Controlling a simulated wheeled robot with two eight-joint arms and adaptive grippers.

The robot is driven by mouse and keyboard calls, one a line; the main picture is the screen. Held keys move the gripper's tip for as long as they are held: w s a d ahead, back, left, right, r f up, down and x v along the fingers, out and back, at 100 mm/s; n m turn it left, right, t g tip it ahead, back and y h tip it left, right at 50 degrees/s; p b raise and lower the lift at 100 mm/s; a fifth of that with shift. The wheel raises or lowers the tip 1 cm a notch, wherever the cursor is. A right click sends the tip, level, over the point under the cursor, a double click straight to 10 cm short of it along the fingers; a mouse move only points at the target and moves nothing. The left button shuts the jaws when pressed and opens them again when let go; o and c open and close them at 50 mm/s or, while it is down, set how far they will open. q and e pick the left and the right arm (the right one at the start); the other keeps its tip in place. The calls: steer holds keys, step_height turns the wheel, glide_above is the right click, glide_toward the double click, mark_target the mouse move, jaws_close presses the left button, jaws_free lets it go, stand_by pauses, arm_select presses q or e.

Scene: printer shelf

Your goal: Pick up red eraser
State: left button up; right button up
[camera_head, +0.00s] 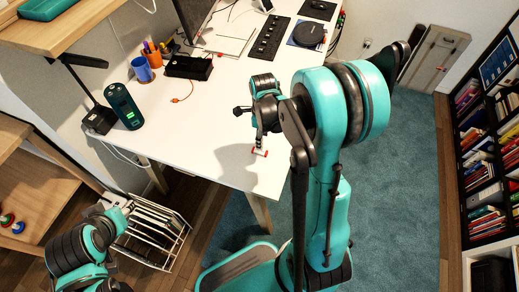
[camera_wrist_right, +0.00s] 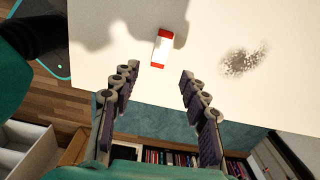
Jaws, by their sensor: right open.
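The eraser (camera_head: 260,152), white in the middle with red ends, lies on the white table near its front edge. In the right wrist view the eraser (camera_wrist_right: 163,46) lies just beyond my right fingertips, between the lines of the two fingers and touching neither. My right gripper (camera_wrist_right: 156,73) is open and empty. In the head view my right gripper (camera_head: 261,140) points down at the table beside the eraser, its fingers partly hidden. My left arm is folded at the lower left, and its gripper (camera_head: 112,206) is too unclear to read.
The white table (camera_head: 215,135) is clear around the eraser, apart from a dark speckled smudge (camera_wrist_right: 243,60). A dark cylinder (camera_head: 123,106), a blue cup (camera_head: 142,69) and a black box (camera_head: 188,67) stand farther back. A wire rack (camera_head: 153,232) is below the table's left side.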

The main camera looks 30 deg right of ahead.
mark_target(263, 151)
step_height(263, 151, down, 3)
steer(key=shift+d+f+m+b, duration=0.1)
steer(key=shift+m+b, duration=0.2)
steer(key=shift+b, duration=0.3)
steer(key=f+b, duration=0.2)
steer(key=f, duration=0.3)
steer(key=shift+w+a+f+b, duration=0.1)
steer(key=shift+w+a+b, duration=0.15)
steer(key=shift+b, duration=0.15)
steer(key=shift+c, duration=0.3)
jaws_close()
